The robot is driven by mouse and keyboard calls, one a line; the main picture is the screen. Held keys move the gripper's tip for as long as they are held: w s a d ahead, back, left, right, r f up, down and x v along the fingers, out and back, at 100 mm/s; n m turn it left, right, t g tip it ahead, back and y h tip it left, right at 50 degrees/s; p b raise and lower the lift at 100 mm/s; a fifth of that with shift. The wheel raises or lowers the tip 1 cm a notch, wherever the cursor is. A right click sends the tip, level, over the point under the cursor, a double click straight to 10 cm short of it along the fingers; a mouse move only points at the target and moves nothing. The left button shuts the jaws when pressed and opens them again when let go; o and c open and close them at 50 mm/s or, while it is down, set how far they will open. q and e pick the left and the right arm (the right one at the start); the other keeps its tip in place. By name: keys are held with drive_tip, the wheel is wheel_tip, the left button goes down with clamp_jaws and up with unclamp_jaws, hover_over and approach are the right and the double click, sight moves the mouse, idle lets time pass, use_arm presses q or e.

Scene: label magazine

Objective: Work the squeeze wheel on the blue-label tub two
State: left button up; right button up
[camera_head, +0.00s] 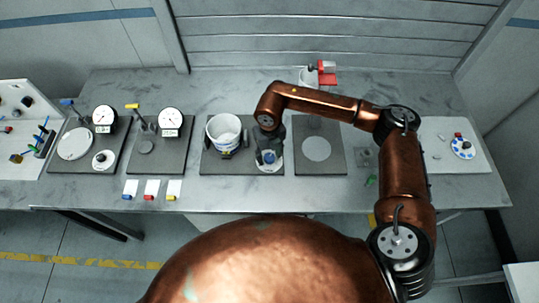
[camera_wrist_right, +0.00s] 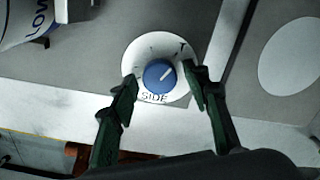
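A white tub (camera_head: 224,128) with a blue band stands on a dark grey plate left of my right gripper. Its edge shows at the top left of the wrist view (camera_wrist_right: 22,24), with the letters "LOW". Beside it is a white round dial (camera_wrist_right: 150,53) marked "SIDE" with a blue knob (camera_wrist_right: 159,75) at its centre. The blue knob also shows in the head view (camera_head: 269,157). My right gripper (camera_wrist_right: 162,79) is open above the dial, one finger on each side of the knob. I cannot tell whether the fingers touch it. My left gripper is out of view.
A plate with a pale disc (camera_head: 316,149) lies to the right. Plates with gauges (camera_head: 171,120) stand to the left, with small cards (camera_head: 152,188) in front. A red clamp-like device (camera_head: 326,74) stands at the back. A white board (camera_head: 455,147) is at the right.

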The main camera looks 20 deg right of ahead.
sight(270, 157)
drive_tip(key=shift+o, duration=0.2)
drive_tip(key=shift+r, duration=0.1)
wheel_tip(270, 157, up, 12)
idle(0.5)
idle(0.3)
